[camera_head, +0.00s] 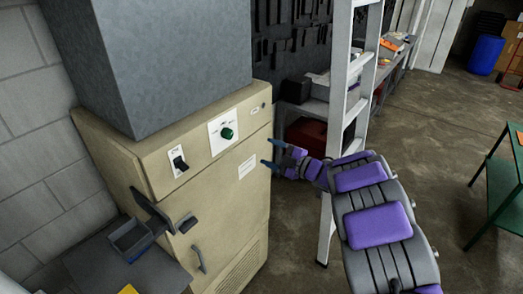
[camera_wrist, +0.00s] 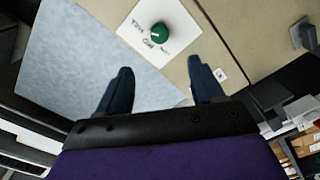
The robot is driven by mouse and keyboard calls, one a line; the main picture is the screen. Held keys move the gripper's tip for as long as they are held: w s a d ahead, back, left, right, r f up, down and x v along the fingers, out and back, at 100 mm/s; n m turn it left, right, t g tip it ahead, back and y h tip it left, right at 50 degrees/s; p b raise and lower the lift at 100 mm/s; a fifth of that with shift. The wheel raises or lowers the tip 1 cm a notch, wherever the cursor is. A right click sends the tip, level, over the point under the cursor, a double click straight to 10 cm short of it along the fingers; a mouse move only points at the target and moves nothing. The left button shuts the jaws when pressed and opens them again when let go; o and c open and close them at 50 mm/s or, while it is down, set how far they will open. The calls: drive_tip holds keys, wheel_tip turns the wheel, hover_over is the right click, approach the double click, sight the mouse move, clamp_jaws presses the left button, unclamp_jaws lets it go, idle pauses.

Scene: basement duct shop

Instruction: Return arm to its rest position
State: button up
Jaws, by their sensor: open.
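My gripper (camera_head: 272,153) is at the end of my purple and grey arm, which reaches in from the lower right in the head view. Its two dark fingers are apart with nothing between them, close to the front of the beige cabinet (camera_head: 228,187). In the wrist view the open fingers (camera_wrist: 162,90) point toward a white plate (camera_wrist: 155,30) with a green knob (camera_wrist: 160,33). The same green knob (camera_head: 227,133) shows on the cabinet's upper panel in the head view, above and left of the gripper. I cannot tell whether a fingertip touches the cabinet.
A black switch (camera_head: 179,163) is left of the knob. A grey metal box (camera_head: 155,60) sits on the cabinet. A ladder (camera_head: 340,110) stands just behind my arm, before a loaded shelf. A green table (camera_head: 500,190) is at right; open floor (camera_head: 430,130) lies between.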

drive_tip(key=shift+s+d, duration=0.2)
drive_tip(key=shift+d, duration=0.05)
drive_tip(key=w+d+r+m+t+h+b, duration=0.2)
drive_tip(key=d+m+t+h+b, duration=0.25)
drive_tip(key=d+m+h, duration=0.55)
drive_tip(key=s+d+f+m+g+h+b, duration=0.1)
drive_tip(key=s+d+m+g+h+b, duration=0.1)
drive_tip(key=s+d+m+h, duration=0.3)
drive_tip(key=s+d+f+g+h+b, duration=0.2)
drive_tip(key=s+d+h, duration=0.1)
drive_tip(key=s+d, duration=0.4)
drive_tip(key=s+a+f+m+g+y+b, duration=0.1)
drive_tip(key=s+a+f+g, duration=0.3)
drive_tip(key=s, duration=1)
drive_tip(key=s+a+f+m+g+y+b, duration=0.1)
drive_tip(key=s+a+f+m+g+b, duration=0.2)
drive_tip(key=s, duration=1.1)
drive_tip(key=s+a+f+m+g+y+b, duration=0.1)
drive_tip(key=s+a+f+g, duration=0.5)
drive_tip(key=s, duration=0.8)
wheel_tip(320, 180, down, 2)
drive_tip(key=m+b, duration=0.1)
drive_tip(key=b, duration=0.1)
drive_tip(key=shift+s+a+m+y+b, duration=0.15)
drive_tip(key=shift+a+m+y+b, duration=0.15)
drive_tip(key=shift+a+y+b, duration=0.1)
